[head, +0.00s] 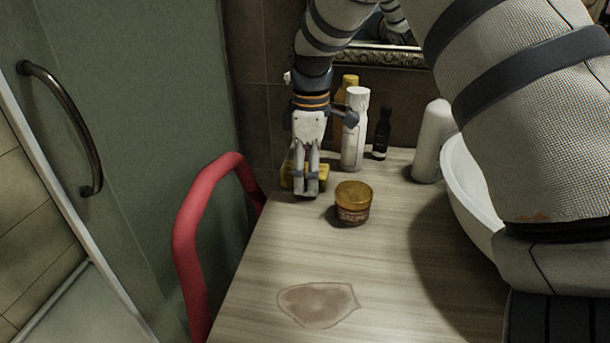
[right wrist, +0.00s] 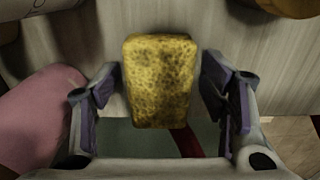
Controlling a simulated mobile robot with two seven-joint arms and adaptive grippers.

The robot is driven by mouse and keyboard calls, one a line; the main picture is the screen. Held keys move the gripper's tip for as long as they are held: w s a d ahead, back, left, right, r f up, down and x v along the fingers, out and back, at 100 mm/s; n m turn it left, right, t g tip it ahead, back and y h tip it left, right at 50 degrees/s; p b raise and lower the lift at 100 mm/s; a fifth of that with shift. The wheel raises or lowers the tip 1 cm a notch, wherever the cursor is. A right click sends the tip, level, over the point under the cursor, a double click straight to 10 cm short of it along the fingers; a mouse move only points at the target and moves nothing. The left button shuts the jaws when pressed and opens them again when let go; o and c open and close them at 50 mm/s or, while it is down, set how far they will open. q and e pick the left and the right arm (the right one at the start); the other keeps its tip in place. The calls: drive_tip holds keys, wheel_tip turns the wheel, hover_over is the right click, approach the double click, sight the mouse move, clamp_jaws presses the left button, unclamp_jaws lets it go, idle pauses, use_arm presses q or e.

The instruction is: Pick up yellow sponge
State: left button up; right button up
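The yellow sponge (head: 289,176) rests at the far left of the wooden counter, partly hidden behind my right gripper (head: 309,190). In the right wrist view the sponge (right wrist: 160,80) shows as a porous block between the two fingers of my right gripper (right wrist: 160,82). The fingers are open, one on each side of it, with narrow gaps; I cannot tell if either one touches it. My left gripper is not in view.
An amber-lidded jar (head: 352,203) stands just right of the gripper. A white bottle (head: 354,130), a dark bottle (head: 382,133) and a white container (head: 433,142) stand behind. A white basin (head: 466,185) is at right, a red rail (head: 186,240) at left. The counter's front is clear except a flat stain (head: 318,304).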

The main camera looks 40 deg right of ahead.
drive_tip(key=c, duration=0.5)
drive_tip(key=shift+r, duration=0.1)
drive_tip(key=shift+r, duration=0.3)
drive_tip(key=r, duration=0.3)
drive_tip(key=shift+s+a+r, duration=0.15)
drive_tip(key=shift+a+r, duration=0.1)
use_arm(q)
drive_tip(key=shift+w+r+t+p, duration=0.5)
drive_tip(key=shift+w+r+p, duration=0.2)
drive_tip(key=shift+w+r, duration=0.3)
use_arm(e)
drive_tip(key=s+a+r, duration=0.8)
drive_tip(key=a, duration=0.2)
drive_tip(key=shift+a+r, duration=0.4)
drive_tip(key=shift+o, duration=0.5)
